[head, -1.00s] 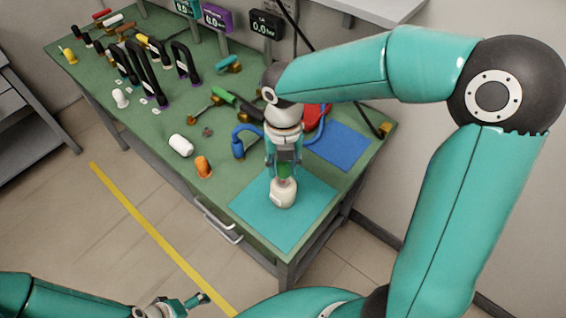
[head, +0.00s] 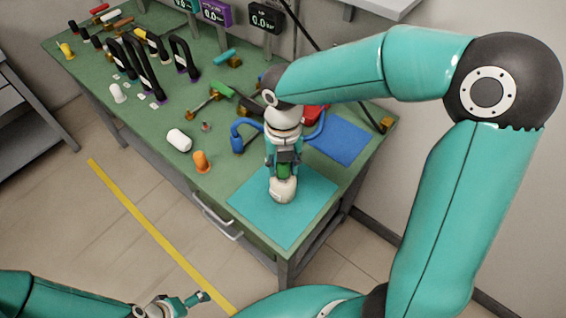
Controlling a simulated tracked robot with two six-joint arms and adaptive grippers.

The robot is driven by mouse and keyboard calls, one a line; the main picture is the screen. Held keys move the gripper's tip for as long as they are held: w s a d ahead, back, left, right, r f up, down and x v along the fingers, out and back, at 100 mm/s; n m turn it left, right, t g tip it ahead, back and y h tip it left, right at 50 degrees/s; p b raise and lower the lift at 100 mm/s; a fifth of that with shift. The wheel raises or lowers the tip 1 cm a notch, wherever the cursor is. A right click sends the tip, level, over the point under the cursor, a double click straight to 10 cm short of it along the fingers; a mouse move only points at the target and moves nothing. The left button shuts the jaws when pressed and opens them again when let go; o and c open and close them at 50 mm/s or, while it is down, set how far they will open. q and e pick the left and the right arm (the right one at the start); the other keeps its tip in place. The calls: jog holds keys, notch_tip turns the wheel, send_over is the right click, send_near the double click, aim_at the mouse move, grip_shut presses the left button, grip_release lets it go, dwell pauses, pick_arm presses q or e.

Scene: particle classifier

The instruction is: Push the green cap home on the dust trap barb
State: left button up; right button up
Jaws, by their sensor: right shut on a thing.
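The dust trap (head: 283,190), a small cream-white rounded body, stands on the teal mat (head: 310,203) near the bench's front right corner. My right gripper (head: 284,172) points down right above it and is shut on the green cap (head: 283,169). The cap is at the top of the dust trap; the barb is hidden, so how far the cap sits on it cannot be told. My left gripper (head: 195,299) is at the bottom of the view, off the bench over the floor, with its fingers apart and empty.
A blue mat (head: 341,141) lies behind the teal one. A blue-handled part (head: 242,135) stands just left of my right gripper. A white cylinder (head: 179,140) and an orange piece (head: 201,161) are further left. Black hoops (head: 144,72) and gauges stand at the back.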

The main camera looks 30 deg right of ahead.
jog(key=shift+f, duration=0.35)
jog(key=o, duration=1.1)
jog(key=shift+r, duration=0.1)
notch_tip(320, 180, up, 12)
jog(key=shift+f, duration=0.1)
